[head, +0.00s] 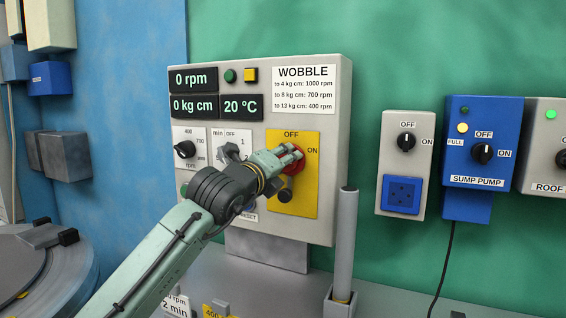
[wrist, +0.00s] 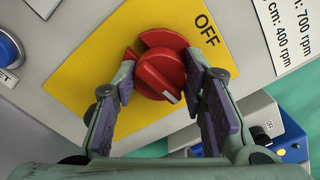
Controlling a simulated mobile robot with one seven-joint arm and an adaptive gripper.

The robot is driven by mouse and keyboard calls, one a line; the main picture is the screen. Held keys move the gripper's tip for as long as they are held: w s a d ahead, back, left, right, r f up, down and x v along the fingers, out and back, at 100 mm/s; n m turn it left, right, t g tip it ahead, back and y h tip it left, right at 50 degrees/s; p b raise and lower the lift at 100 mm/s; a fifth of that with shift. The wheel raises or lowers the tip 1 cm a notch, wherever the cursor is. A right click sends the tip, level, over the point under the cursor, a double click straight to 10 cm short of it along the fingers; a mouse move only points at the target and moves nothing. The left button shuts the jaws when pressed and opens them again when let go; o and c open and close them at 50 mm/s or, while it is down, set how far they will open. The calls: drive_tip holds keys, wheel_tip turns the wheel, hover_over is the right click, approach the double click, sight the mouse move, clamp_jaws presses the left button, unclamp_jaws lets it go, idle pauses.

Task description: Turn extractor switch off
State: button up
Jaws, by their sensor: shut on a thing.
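A red rotary switch (head: 297,167) sits on a yellow plate (head: 302,203) marked OFF at the top and ON at the right. My gripper (head: 289,156) covers part of it in the head view. In the wrist view, my gripper (wrist: 161,68) has its two purple-padded fingers closed on the red switch (wrist: 162,75), one on each side. The switch's white mark points down-right in that view, away from the OFF label and along the ON direction. The ON label is hidden in the wrist view.
The grey panel also carries displays, a WOBBLE chart (head: 305,90), a black rpm knob (head: 185,149) and a blue reset button. A grey post (head: 346,235) stands right of the panel. A grey switch box (head: 404,165) and a blue SUMP PUMP box (head: 482,160) are further right.

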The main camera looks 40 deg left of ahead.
drive_tip(key=n, duration=0.3)
drive_tip(key=shift+f, duration=0.2)
drive_tip(key=n, duration=0.5)
drive_tip(key=shift+b, duration=0.4)
drive_tip(key=n, duration=0.4)
drive_tip(key=shift+n, duration=2.1)
drive_tip(key=o, duration=1.2)
drive_tip(key=shift+r, duration=0.1)
drive_tip(key=shift+c, duration=0.2)
